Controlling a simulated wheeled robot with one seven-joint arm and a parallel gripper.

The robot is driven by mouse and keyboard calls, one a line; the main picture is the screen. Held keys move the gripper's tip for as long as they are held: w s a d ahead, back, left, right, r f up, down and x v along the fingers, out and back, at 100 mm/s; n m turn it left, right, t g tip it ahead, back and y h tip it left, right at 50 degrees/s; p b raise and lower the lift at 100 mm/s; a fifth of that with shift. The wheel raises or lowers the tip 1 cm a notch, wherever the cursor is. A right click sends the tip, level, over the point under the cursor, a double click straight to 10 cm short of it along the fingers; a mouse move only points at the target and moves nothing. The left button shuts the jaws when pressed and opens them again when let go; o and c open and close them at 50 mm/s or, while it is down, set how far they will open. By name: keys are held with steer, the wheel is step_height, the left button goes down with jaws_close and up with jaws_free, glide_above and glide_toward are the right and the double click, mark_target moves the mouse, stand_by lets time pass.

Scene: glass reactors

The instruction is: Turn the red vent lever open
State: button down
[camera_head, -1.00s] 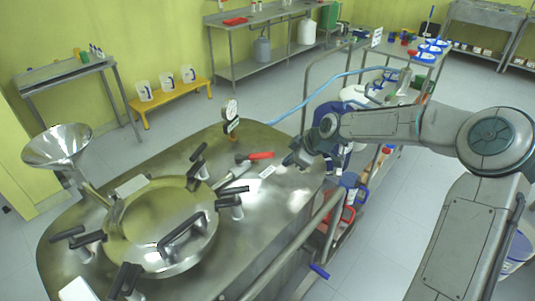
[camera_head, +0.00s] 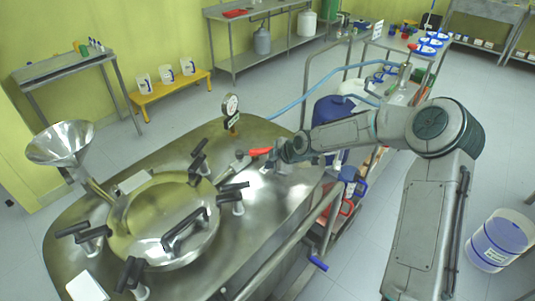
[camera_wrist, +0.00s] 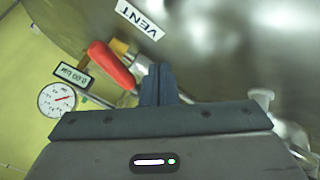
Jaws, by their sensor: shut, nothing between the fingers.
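The red vent lever (camera_head: 260,152) sits on top of the steel reactor, its red grip pointing right toward my arm in the head view. In the wrist view the red lever (camera_wrist: 111,65) lies just left of and beyond the fingertips, beside a brass-coloured fitting and a VENT label (camera_wrist: 139,19). My gripper (camera_head: 279,155) is at the lever's free end in the head view. In the wrist view its fingers (camera_wrist: 159,72) are together with nothing between them. Whether a finger touches the lever, I cannot tell.
A pressure gauge (camera_head: 230,107) stands behind the lever, and a digital display (camera_wrist: 73,75) shows in the wrist view. The round hatch (camera_head: 165,225) with several black-handled clamps and a steel funnel (camera_head: 61,143) are at left. A rail (camera_head: 290,235) runs along the reactor's right side.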

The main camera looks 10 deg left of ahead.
mark_target(255, 152)
steer(key=shift+w+a+p, duration=0.25)
steer(key=shift+w+a, duration=0.05)
steer(key=shift+w, duration=0.35)
steer(key=shift+w+a+p, duration=0.25)
steer(key=shift+w+p, duration=0.05)
steer(key=shift+w, duration=0.35)
steer(key=shift+w+a+p, duration=0.25)
steer(key=shift+w+a, duration=0.05)
steer(key=shift+w, duration=0.35)
steer(key=shift+a, duration=0.1)
